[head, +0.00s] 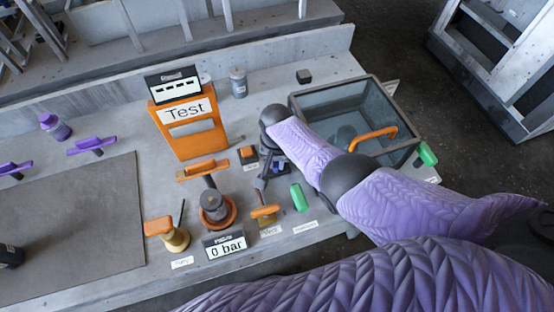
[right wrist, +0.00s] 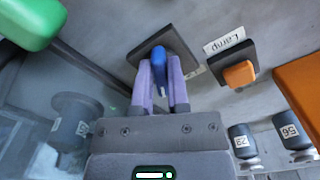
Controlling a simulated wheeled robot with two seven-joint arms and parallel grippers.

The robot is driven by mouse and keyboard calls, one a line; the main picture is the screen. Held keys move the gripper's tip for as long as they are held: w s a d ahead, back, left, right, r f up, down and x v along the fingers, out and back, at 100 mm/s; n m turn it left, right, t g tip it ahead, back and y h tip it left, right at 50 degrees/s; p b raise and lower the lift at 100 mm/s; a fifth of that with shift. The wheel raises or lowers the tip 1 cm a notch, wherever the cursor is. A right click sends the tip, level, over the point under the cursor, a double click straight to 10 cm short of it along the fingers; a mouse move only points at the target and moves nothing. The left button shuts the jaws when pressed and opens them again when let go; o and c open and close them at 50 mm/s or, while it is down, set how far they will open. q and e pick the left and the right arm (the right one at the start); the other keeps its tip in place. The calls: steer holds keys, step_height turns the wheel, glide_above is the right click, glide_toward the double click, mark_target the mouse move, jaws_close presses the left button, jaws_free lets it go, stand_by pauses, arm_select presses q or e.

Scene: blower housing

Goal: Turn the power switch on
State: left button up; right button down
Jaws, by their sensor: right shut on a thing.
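In the right wrist view, a blue switch lever (right wrist: 159,56) stands on a square black base plate (right wrist: 178,42) on the grey bench. My right gripper (right wrist: 160,72) has its two purple fingers shut on the blue lever, one on each side. The lamp switch (right wrist: 239,74), labelled "Lamp", sits to the right in the wrist view. My left gripper is not in view.
An orange Test panel (head: 188,136) stands behind. A glass-walled box (head: 343,112) with an orange handle (head: 373,138) is close to my right arm. A green handle (head: 299,197), an orange valve (head: 264,213) and a 0 bar gauge display (head: 225,246) are in front. The grey mat (head: 75,220) is largely clear.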

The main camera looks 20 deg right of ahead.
mark_target(277, 163)
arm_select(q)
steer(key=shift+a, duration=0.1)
arm_select(e)
steer(key=shift+w, duration=0.1)
stand_by(0.3)
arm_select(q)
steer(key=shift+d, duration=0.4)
arm_select(e)
steer(key=c, duration=0.6)
jaws_free()
arm_select(q)
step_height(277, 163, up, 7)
steer(key=p, duration=0.6)
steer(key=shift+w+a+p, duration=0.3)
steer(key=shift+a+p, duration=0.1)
arm_select(e)
step_height(277, 163, up, 10)
steer(key=shift+f, duration=0.1)
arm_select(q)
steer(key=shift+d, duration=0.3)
